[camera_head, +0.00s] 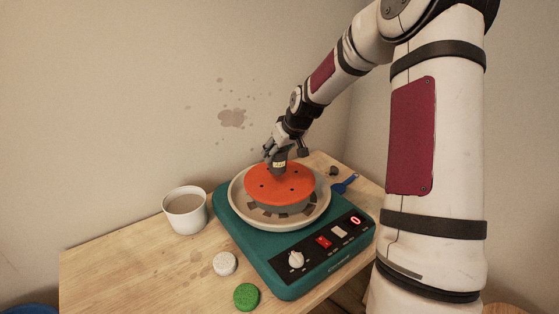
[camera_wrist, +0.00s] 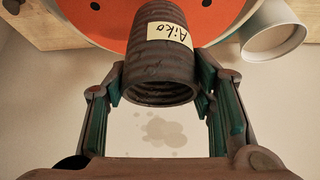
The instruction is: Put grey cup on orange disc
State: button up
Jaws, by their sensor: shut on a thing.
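The grey cup (camera_wrist: 158,75) is ribbed and dark, with a pale label reading "Aiko". My gripper (camera_head: 277,152) is shut on it, with one finger on each side of the cup in the wrist view. In the head view the cup (camera_head: 279,168) is over the back part of the orange disc (camera_head: 285,190). I cannot tell whether its lower end touches the disc. The disc is flat, round and dotted with dark holes, and sits on the pottery wheel. It also shows at the top of the wrist view (camera_wrist: 110,25), partly hidden by the cup.
The teal wheel base (camera_head: 290,275) has a pale splash pan (camera_head: 241,205) around the disc. A white cup (camera_head: 185,211) stands to its left. A white round piece (camera_head: 225,263) and a green one (camera_head: 246,296) lie in front. A blue tool (camera_head: 346,184) lies at right.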

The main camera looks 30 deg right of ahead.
aim_at(280, 160)
jog(key=shift+w+d+f, duration=0.1)
jog(key=shift+w+d, duration=0.25)
jog(key=shift+d, duration=0.25)
jog(key=shift+f, duration=1.7)
jog(key=shift+f, duration=0.1)
jog(key=o, duration=1.3)
